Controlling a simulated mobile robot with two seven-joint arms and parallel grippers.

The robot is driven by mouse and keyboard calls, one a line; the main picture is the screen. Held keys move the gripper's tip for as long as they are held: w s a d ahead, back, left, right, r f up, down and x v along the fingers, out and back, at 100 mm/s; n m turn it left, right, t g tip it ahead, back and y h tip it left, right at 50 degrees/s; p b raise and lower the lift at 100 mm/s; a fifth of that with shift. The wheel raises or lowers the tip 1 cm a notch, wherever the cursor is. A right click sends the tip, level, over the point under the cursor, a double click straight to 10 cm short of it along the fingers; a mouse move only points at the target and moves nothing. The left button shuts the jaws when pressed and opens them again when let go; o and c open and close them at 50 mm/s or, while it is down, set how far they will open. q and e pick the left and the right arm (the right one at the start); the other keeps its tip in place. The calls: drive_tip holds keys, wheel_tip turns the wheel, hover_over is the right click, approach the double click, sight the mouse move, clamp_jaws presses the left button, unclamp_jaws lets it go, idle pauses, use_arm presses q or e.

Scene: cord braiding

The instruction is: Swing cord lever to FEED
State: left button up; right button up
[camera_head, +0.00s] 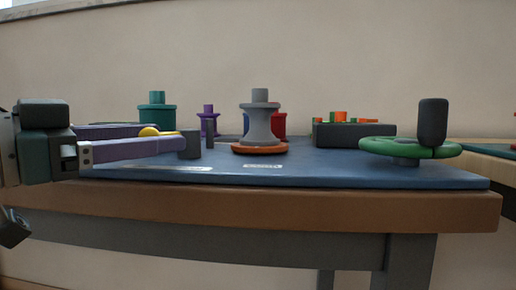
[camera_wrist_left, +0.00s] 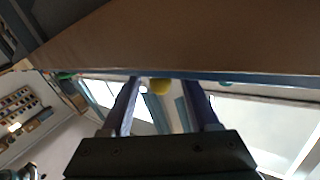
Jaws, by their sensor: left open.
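A yellow rounded piece (camera_head: 150,131), possibly the lever's knob, shows beside my left gripper (camera_head: 172,136). The gripper is open, reaching in from the left just above the blue board (camera_head: 330,172). The near finger hides most of whatever carries the yellow piece. A pale label (camera_head: 263,166) lies on the board, too small to read. The FEED mark cannot be made out. My right gripper is not in view.
A grey spool (camera_head: 260,125) on an orange base stands mid-board, with a red spool behind it. Teal (camera_head: 156,115) and purple (camera_head: 208,118) spools stand behind the gripper. A green handwheel (camera_head: 385,146) with a dark grip is at right. A dark box (camera_head: 350,135) stands behind.

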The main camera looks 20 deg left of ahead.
use_arm(q)
drive_tip(key=shift+b+x, duration=0.35)
drive_tip(key=shift+x, duration=1.3)
clamp_jaws()
